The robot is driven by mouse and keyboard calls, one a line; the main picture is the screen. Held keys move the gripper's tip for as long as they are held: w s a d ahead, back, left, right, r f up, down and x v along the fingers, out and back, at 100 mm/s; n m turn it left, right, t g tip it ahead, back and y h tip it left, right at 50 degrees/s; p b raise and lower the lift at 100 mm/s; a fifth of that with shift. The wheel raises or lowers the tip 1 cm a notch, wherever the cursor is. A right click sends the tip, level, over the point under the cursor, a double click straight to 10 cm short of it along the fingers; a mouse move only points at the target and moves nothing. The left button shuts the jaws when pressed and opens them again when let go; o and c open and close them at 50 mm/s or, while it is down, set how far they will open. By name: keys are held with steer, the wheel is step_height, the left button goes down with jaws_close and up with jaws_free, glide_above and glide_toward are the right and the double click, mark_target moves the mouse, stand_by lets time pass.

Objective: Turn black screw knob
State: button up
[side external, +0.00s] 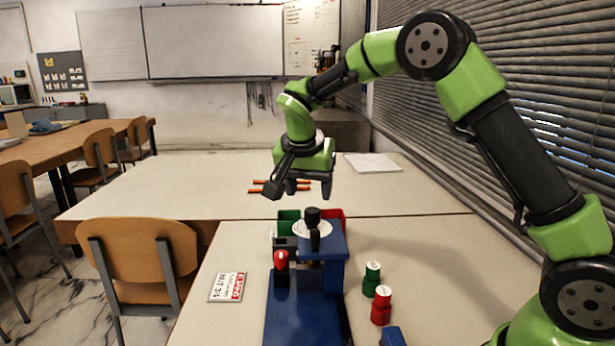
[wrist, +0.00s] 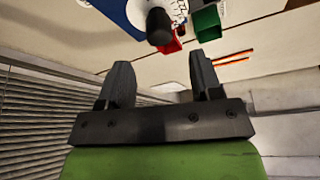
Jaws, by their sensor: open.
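The black screw knob (side external: 312,217) stands upright on top of the blue gauge rig (side external: 322,250) in the side view. In the wrist view the black knob (wrist: 158,26) shows near the top edge, beyond my fingertips. My gripper (side external: 302,190) hangs in the air above and behind the rig, clear of the knob. In the wrist view my gripper (wrist: 160,75) has its two dark fingers apart, with nothing between them. A white round dial (side external: 298,228) sits beside the knob, partly hidden by it.
A red knob (side external: 281,260) is on the rig's left side. Green (side external: 289,215) and red (side external: 336,213) bins stand behind the rig. A green piece (side external: 371,278) and a red piece (side external: 381,304) stand to its right. A sign (side external: 227,287) lies left. Orange pencils (side external: 270,190) lie on the far table.

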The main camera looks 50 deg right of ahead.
steer(key=shift+v, duration=1.6)
steer(key=shift+s, duration=0.1)
steer(key=s+a+r+n+t+y, duration=0.1)
steer(key=s+a+r+n+y, duration=0.1)
steer(key=s+r, duration=0.35)
steer(key=s+a+r+n+t+y, duration=0.1)
steer(key=s+a+r+n+t, duration=0.15)
steer(key=s, duration=0.55)
steer(key=s+a+f+n+t+y, duration=0.1)
steer(key=s+a+f+n+y, duration=0.1)
steer(key=s, duration=0.8)
steer(key=shift+s+a+n+t+y, duration=0.35)
steer(key=shift+n+y, duration=0.15)
steer(key=shift+n, duration=0.65)
steer(key=shift+d, duration=0.1)
